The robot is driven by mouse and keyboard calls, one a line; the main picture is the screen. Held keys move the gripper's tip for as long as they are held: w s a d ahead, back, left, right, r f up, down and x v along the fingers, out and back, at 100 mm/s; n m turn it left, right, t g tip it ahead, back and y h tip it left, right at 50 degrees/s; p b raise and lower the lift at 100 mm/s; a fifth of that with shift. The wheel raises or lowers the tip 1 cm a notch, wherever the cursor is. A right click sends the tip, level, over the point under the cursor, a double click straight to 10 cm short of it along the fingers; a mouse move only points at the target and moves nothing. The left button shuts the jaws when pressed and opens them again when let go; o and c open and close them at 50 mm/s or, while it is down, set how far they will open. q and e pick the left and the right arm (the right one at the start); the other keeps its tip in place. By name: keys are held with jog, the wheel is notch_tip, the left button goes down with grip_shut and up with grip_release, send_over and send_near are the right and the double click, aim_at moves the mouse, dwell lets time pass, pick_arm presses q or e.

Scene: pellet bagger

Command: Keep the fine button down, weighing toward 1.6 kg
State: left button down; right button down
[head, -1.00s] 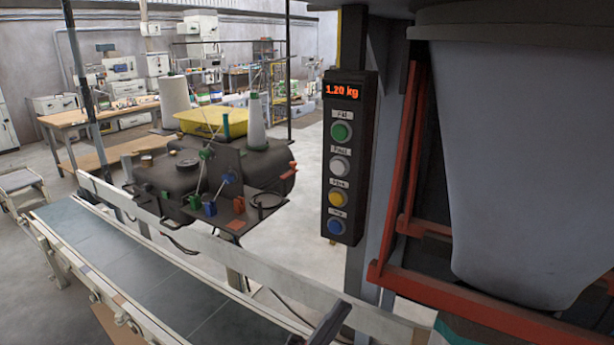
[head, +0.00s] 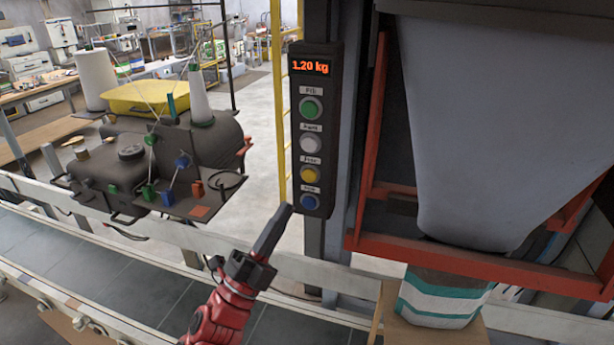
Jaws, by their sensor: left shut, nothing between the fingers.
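A dark control box (head: 333,130) hangs on the post with a red display (head: 310,67) reading 1.20 kg. Below the display are a green button (head: 311,107), a white button (head: 311,143), a yellow button (head: 311,174) and a blue button (head: 310,201). Their small labels are too blurred to read surely, so I cannot tell which is the fine button. My left gripper (head: 287,210) is shut and empty, its tip just left of and slightly below the blue button. Contact cannot be seen. My right gripper is out of view.
A large grey hopper (head: 480,130) in a red frame (head: 368,150) fills the right side. Below it a white and teal bag (head: 445,298) stands on a wooden surface. A conveyor (head: 130,280) and a dark sewing machine (head: 130,165) lie to the left.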

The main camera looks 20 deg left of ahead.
pick_arm(q)
jog(key=b, duration=0.1)
send_near(310, 172)
notch_tip(310, 172, up, 4)
jog(key=d, duration=0.2)
jog(key=w+b, duration=0.1)
jog(key=w, duration=0.1)
jog(key=shift+w+r, duration=0.15)
jog(key=shift+w, duration=0.2)
dwell(1.4)
jog(key=shift+w+b, duration=0.4)
jog(key=shift+w+b, duration=0.35)
jog(key=shift+w, duration=0.1)
dwell(2.4)
